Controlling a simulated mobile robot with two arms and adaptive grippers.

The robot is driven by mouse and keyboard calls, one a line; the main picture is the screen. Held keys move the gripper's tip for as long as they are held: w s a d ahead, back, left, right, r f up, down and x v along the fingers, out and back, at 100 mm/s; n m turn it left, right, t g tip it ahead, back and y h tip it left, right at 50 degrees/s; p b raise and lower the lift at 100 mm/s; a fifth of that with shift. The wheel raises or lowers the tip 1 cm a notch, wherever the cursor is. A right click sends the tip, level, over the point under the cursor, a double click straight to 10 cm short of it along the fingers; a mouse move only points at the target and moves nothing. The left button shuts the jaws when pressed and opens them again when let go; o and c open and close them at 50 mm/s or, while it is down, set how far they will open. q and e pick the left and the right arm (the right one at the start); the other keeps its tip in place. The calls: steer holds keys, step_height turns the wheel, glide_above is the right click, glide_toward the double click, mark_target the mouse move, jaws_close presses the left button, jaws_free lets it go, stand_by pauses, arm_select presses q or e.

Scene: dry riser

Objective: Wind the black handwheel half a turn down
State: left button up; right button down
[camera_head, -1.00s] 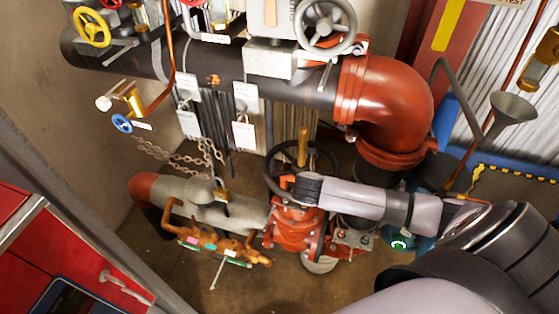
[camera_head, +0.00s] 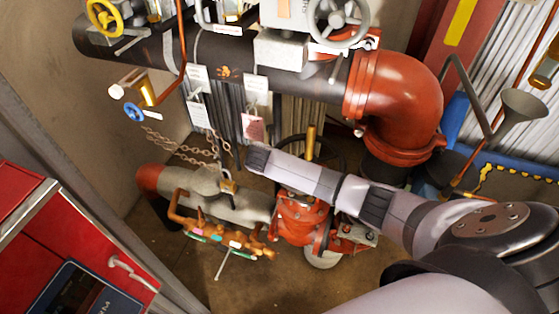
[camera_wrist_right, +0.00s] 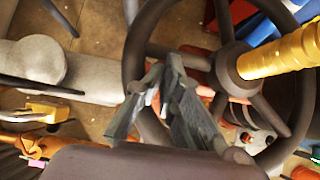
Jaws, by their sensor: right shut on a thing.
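The black handwheel (camera_head: 337,150) sits around an upright brass-yellow stem (camera_head: 311,142) on a red valve body (camera_head: 303,218). My right arm covers much of the wheel in the head view. In the right wrist view, the wheel's rim (camera_wrist_right: 132,60) and spokes circle the yellow stem (camera_wrist_right: 280,55). My right gripper (camera_wrist_right: 163,88) is shut on the handwheel, at the side left of the stem; whether it holds only rim or also a spoke I cannot tell. In the head view its fingers are hidden below the arm's end. My left gripper is not in view.
A thick dark pipe (camera_head: 220,72) with a red elbow (camera_head: 400,100) runs behind, with a grey handwheel (camera_head: 338,20) and hanging tags (camera_head: 197,80) on it. A chain (camera_head: 180,146) and copper pipework (camera_head: 210,228) lie left. A red cabinet (camera_head: 60,235) stands at lower left.

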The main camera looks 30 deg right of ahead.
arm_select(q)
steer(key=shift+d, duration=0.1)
arm_select(e)
steer(key=shift+s+a+f, duration=0.15)
steer(key=shift+f, duration=0.4)
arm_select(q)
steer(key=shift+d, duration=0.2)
arm_select(e)
steer(key=shift+s+a+r, duration=0.1)
steer(key=shift+s+r, duration=0.05)
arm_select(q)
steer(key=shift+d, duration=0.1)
arm_select(e)
step_height(320, 180, up, 5)
steer(key=shift+r, duration=0.2)
steer(key=shift+d, duration=0.25)
